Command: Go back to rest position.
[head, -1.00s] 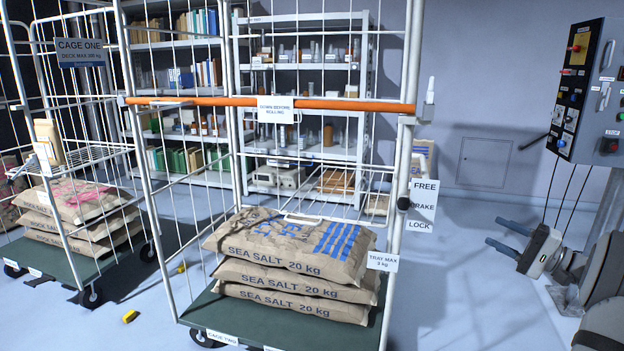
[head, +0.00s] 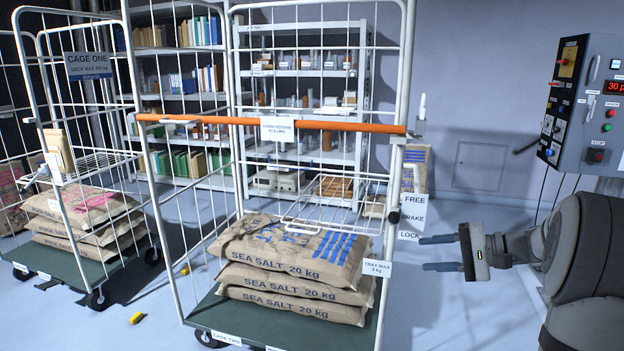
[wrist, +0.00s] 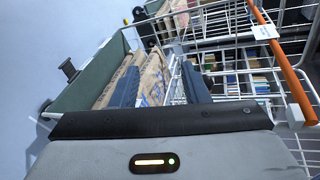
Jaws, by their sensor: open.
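My gripper (head: 438,253) is at the right in the head view, its two blue fingers apart and pointing left with nothing between them. It is just right of the cage two roll cage, near the brake label (head: 413,216). In the wrist view the fingers (wrist: 160,90) are spread, with cage two and its sacks beyond them. Cage two (head: 390,260) holds stacked sea salt sacks (head: 295,268) on its green deck. An orange bar (head: 270,123) lies across its front.
Cage one (head: 62,120), with rock salt sacks (head: 88,210), stands at the left. A control box (head: 590,100) is on the right near my arm. Shelves (head: 300,90) line the back wall. A yellow object (head: 136,318) lies on the floor. Floor between cage two and my arm is clear.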

